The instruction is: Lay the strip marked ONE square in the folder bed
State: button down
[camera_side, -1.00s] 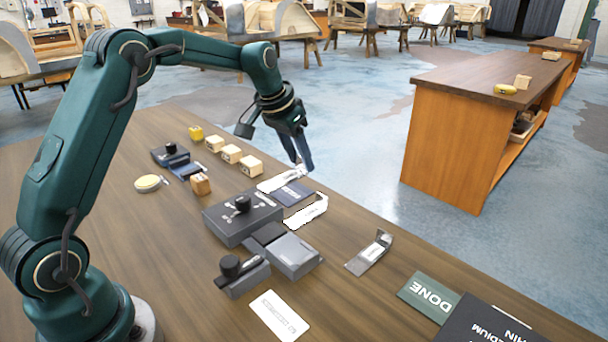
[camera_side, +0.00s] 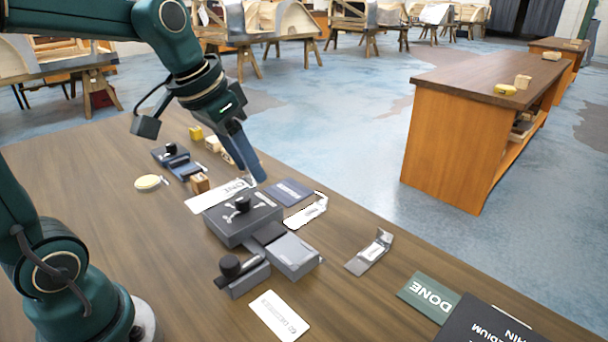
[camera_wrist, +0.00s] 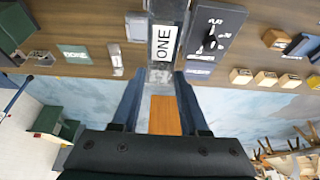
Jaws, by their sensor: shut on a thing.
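My gripper (camera_side: 252,183) is shut on one end of the white strip marked ONE (camera_side: 216,196). In the side view the strip reaches left from the fingertips, behind the dark box with a knob (camera_side: 232,226). It appears held above the table, but its height is hard to judge. In the wrist view the strip (camera_wrist: 166,42) points away from my gripper (camera_wrist: 160,75), left of the dark knob panel (camera_wrist: 213,38). A grey flat-topped block (camera_side: 293,256) adjoins the dark box; I cannot tell for certain whether it is the folder bed.
A smaller knobbed block (camera_side: 244,275) and a white card (camera_side: 279,315) stand nearer. A dark blue card (camera_side: 289,191) and metal brackets (camera_side: 307,211) lie near the table's far edge. A DONE card (camera_side: 430,297) lies right. Wooden blocks (camera_side: 200,183) stand left.

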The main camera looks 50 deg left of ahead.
jog(key=shift+s+d+f, duration=0.15)
jog(key=shift+s+f, duration=0.6)
jog(key=shift+s, duration=0.05)
jog(key=m, duration=0.1)
jog(key=m+h, duration=0.1)
jog(key=m, duration=0.1)
jog(key=shift+w+d+r+m+h, duration=0.15)
jog(key=shift+d+r+m+h, duration=0.15)
jog(key=shift+d+m, duration=0.1)
jog(key=shift+w+d+f+m+g+h, duration=0.45)
jog(key=shift+w+d+f+m+g, duration=0.45)
jog(key=shift+f+m, duration=1.35)
jog(key=shift+w+d+f+m+g+h, duration=0.6)
jog(key=shift+w+f+m, duration=0.6)
jog(key=shift+f+m, duration=1)
jog(key=shift+w+d+f+m+g+h, duration=0.35)
jog(key=shift+w+d+f+m+g, duration=0.6)
jog(key=shift+f+m, duration=1.3)
jog(key=shift+w+a+f+m, duration=0.1)
jog(key=shift+a+f+m, duration=0.1)
jog(key=shift+m, duration=0.1)
